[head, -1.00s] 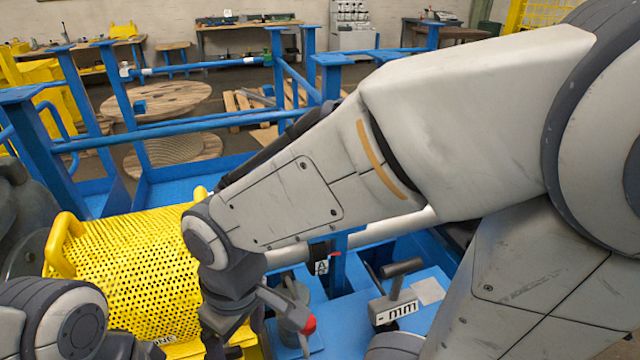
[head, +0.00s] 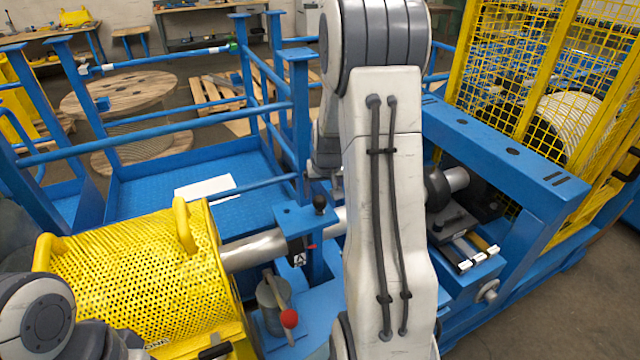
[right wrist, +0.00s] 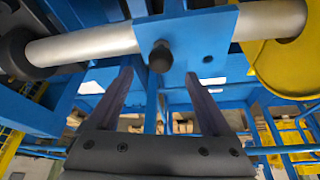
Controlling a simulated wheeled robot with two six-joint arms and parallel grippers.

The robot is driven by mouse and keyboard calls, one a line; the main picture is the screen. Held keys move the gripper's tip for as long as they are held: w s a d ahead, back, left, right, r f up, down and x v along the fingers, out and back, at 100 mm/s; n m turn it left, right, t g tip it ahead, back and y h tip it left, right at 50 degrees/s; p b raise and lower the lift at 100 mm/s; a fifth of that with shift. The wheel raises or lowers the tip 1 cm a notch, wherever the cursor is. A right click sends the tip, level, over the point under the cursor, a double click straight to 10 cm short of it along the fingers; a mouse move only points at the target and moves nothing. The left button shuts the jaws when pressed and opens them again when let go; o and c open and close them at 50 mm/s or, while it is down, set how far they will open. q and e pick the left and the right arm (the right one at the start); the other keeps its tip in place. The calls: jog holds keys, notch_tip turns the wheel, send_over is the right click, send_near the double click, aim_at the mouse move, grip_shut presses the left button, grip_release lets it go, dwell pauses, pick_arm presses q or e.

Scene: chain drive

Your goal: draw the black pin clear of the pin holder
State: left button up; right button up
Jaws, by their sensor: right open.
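The black pin (head: 320,203) stands upright in the blue pin holder (head: 292,216), its round knob above the top plate, just left of my right arm in the head view. In the right wrist view the black pin (right wrist: 160,57) shows against the blue plate of the pin holder (right wrist: 222,32). My right gripper (right wrist: 158,76) is open and empty. Its two fingers point toward the plate, one either side of the pin's line, with the pin just beyond the tips. In the head view it is mostly hidden behind my arm. My left gripper is out of view.
A grey shaft (head: 255,250) runs by the holder to the yellow perforated guard (head: 130,265). A blue beam (head: 500,150) and yellow mesh cage (head: 520,60) are at right. Blue rails (head: 150,135) stand behind.

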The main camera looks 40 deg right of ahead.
aim_at(320, 199)
jog(key=x, duration=0.8)
jog(key=shift+p, duration=0.3)
jog(key=shift+a, duration=0.1)
grip_shut()
